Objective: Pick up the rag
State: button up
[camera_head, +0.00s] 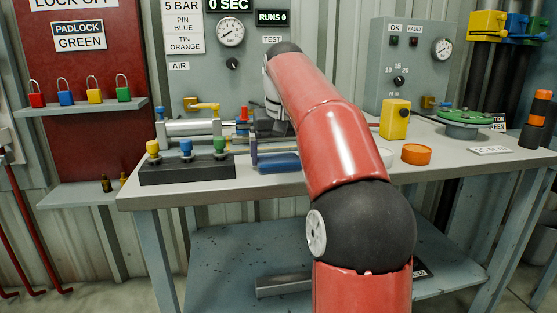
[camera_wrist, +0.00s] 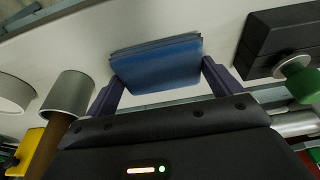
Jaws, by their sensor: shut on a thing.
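The rag is a folded dark blue cloth (camera_wrist: 158,64) in the wrist view. It sits between the two purple fingers of my gripper (camera_wrist: 160,82), which are shut on it from both sides. In the head view the blue rag (camera_head: 279,163) shows near the front edge of the bench, just left of my red arm. My gripper (camera_head: 255,150) is partly hidden there behind the arm and wrist. I cannot tell whether the rag touches the bench top or is slightly raised.
The bench (camera_head: 440,150) holds a black block with coloured knobs (camera_head: 187,171) left of the rag and a metal cylinder (camera_head: 188,128) behind. A yellow box (camera_head: 395,118), an orange ring (camera_head: 416,154) and a green wheel (camera_head: 464,117) stand to the right.

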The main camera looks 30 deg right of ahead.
aim_at(278, 158)
jog(key=shift+r, duration=0.15)
notch_tip(278, 158, up, 8)
jog(key=p, duration=0.4)
jog(key=shift+r, duration=0.85)
jog(key=o, duration=0.4)
jog(key=shift+c, duration=1.4)
jog(key=shift+s, duration=0.1)
